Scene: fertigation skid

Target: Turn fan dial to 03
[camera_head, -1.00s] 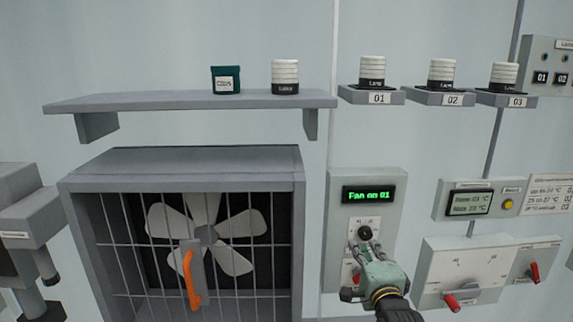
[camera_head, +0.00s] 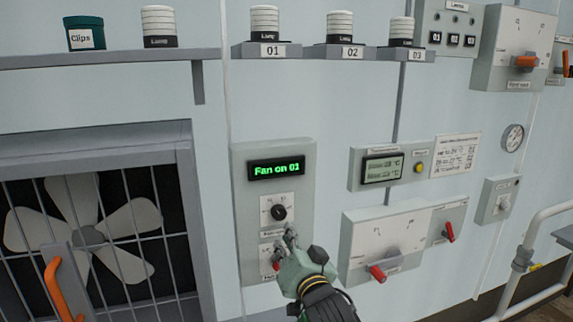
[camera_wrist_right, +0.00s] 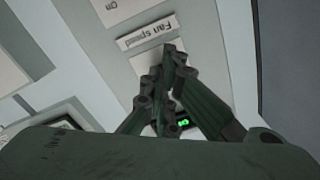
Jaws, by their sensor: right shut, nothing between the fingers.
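The fan panel (camera_head: 240,200) is on the wall in the middle of the head view. Its display (camera_head: 277,169) reads "Fan on 01" in green. Below it is the round black fan dial (camera_head: 279,212) on a white plate. My right gripper (camera_head: 289,236) is just below the dial, in front of the panel, with its fingers shut and empty. I see no clear contact with the dial. In the right wrist view the gripper (camera_wrist_right: 172,55) points at the "Fan speed" label (camera_wrist_right: 145,34). A red switch (camera_head: 276,265) lower on the panel is partly hidden by the gripper. My left gripper is not in view.
The fan (camera_head: 88,236) sits behind a grille with an orange handle (camera_head: 62,288) at left. A shelf (camera_head: 100,59) with a clips tub and lamp is above. At right are a grey box with red levers (camera_head: 376,273), a climate display (camera_head: 384,169) and a white pipe rail (camera_head: 530,245).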

